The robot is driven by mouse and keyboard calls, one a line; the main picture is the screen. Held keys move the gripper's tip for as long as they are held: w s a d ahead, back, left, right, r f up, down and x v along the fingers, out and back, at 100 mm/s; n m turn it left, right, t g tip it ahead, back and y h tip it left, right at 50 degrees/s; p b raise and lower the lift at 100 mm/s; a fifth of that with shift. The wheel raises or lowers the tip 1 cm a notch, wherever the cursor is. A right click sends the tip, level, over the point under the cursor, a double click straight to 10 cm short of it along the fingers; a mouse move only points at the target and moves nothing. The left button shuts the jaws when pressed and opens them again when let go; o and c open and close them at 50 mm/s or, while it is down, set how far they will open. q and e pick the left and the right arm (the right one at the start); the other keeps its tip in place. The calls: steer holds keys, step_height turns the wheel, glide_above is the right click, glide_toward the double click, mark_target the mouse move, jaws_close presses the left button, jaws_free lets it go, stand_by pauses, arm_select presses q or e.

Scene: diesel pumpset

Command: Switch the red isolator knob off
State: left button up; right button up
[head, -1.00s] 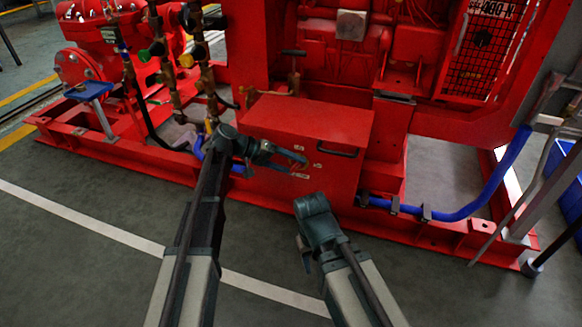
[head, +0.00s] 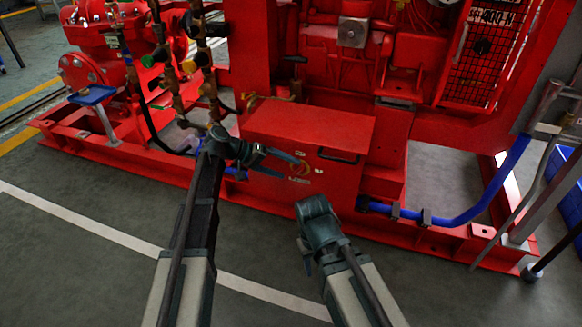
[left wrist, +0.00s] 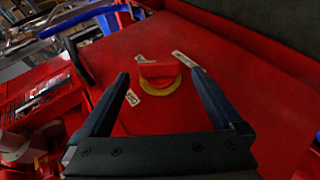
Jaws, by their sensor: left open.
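The red isolator knob (left wrist: 158,72) sits on a yellow ring on the front face of a red box (head: 310,127), with small pale labels around it. In the left wrist view it lies between the two fingertips of my left gripper (left wrist: 160,77), with a gap on both sides. In the head view my left gripper (head: 294,167) is open at the box front, and its fingers partly hide the knob (head: 302,167). My right arm is folded at the lower middle of the head view. Its jaws cannot be made out clearly.
The red box has a dark handle (head: 338,157) right of the knob. A blue hose (head: 455,211) runs along the skid to the right. Valves and pipes (head: 170,78) stand to the left. The grey floor in front is clear.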

arm_select(q)
steer(key=p+v, duration=0.4)
steer(key=v, duration=0.6)
steer(key=shift+a+r+p, duration=0.2)
steer(key=shift+a+p, duration=0.2)
steer(key=shift+s, duration=0.1)
